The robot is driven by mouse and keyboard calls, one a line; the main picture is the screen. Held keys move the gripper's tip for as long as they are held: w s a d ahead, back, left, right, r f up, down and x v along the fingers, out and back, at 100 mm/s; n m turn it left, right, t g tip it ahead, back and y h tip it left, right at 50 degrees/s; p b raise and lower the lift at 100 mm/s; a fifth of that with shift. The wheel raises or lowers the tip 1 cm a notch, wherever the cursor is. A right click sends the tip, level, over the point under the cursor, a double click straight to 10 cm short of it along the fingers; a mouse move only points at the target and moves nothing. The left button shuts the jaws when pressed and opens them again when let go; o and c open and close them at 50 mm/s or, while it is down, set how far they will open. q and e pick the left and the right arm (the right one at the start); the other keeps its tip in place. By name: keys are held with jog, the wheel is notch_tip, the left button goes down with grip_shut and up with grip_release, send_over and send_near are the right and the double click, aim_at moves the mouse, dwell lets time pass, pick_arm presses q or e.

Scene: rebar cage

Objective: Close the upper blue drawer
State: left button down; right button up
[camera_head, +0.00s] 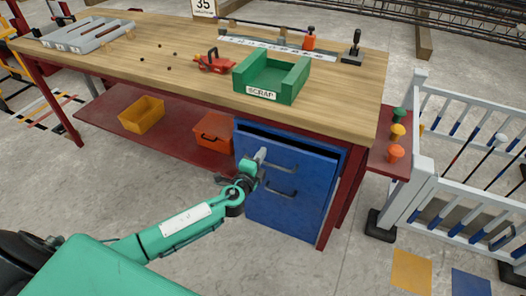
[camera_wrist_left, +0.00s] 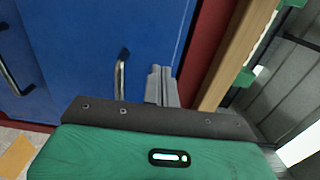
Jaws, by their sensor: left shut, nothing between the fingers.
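The upper blue drawer (camera_head: 301,168) is the top front of a blue cabinet under the workbench. A dark gap shows along its top edge, so it stands a little open. Its grey handle (camera_wrist_left: 121,76) shows in the left wrist view, next to my fingers. The lower drawer's handle (camera_head: 281,192) is below it. My left gripper (camera_head: 260,156) is shut and empty, with its fingertips in front of the left part of the upper drawer. It also shows in the left wrist view (camera_wrist_left: 158,75), between the handle and the bench edge. I cannot tell whether the fingertips touch the front.
The wooden workbench (camera_head: 150,50) overhangs the cabinet, with a green scrap bin (camera_head: 271,97) on top. An orange box (camera_head: 213,132) and a yellow bin (camera_head: 142,114) sit on the red shelf left of the cabinet. A white railing (camera_head: 460,205) stands at right.

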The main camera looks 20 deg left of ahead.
aim_at(267, 146)
pick_arm(q)
jog(key=shift+w, duration=0.9)
pick_arm(e)
jog(key=shift+f, duration=0.1)
pick_arm(q)
jog(key=shift+w, duration=0.2)
jog(key=w+b, duration=0.1)
jog(key=w, duration=0.2)
jog(key=shift+w+d+f, duration=0.1)
jog(key=shift+w, duration=0.3)
jog(key=shift+w+r, duration=0.1)
jog(key=shift+r, duration=0.25)
pick_arm(e)
jog(key=v, duration=0.3)
jog(key=shift+w+a, duration=0.15)
jog(key=shift+a, duration=0.05)
